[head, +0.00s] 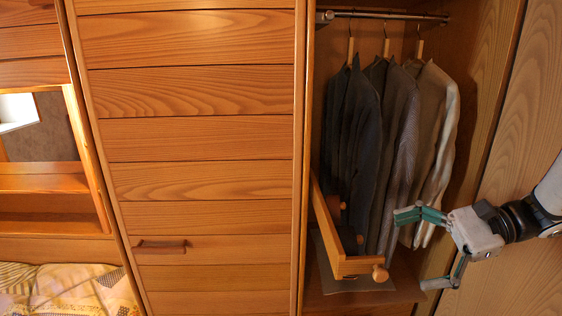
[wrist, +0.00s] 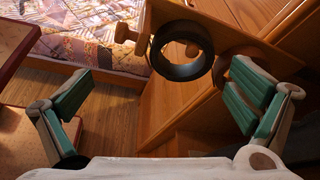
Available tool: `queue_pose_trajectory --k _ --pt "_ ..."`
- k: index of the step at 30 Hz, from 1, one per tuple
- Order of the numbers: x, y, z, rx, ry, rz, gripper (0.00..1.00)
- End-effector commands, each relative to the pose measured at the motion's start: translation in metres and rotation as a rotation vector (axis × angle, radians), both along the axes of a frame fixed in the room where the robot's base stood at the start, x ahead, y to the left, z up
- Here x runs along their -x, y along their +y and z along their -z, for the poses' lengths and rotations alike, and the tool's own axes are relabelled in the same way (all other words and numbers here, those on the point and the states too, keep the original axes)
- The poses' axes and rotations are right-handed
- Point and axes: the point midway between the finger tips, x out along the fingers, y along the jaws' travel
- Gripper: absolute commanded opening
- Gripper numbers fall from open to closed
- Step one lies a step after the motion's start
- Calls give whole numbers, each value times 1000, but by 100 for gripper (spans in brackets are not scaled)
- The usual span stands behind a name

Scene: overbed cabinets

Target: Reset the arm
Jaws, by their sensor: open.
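My gripper (head: 418,249) is at the right of the head view, its two fingers spread wide with nothing between them. It is in front of the open wardrobe, to the right of a pulled-out wooden drawer (head: 360,265) with a round knob (head: 380,273). In the wrist view my gripper (wrist: 161,70) also shows open, with a green-padded finger on each side. A dark ring-shaped object (wrist: 163,66) shows beyond the fingers, against a wooden panel (wrist: 225,40) with a knob (wrist: 126,33). Whether the ring touches the panel I cannot tell.
Several garments (head: 395,140) hang from a rail (head: 385,15) in the wardrobe. A closed slatted door (head: 195,140) with a handle (head: 160,246) is to its left. A bed with a patterned quilt (head: 75,290) is at the lower left. Bare wooden floor (wrist: 110,115) shows in the wrist view.

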Motion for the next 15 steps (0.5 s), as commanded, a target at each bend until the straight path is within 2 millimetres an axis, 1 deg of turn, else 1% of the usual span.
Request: queue_pose_trajectory --k 1,3,6,10,15 --pt "10 16 -8 68 -27 -57 100" --pt "25 34 -12 169 -63 -137 100" --pt "48 53 -17 315 -124 -247 100" --pt "76 69 -20 505 -221 -384 100" --pt "108 77 -24 751 -382 -550 100"
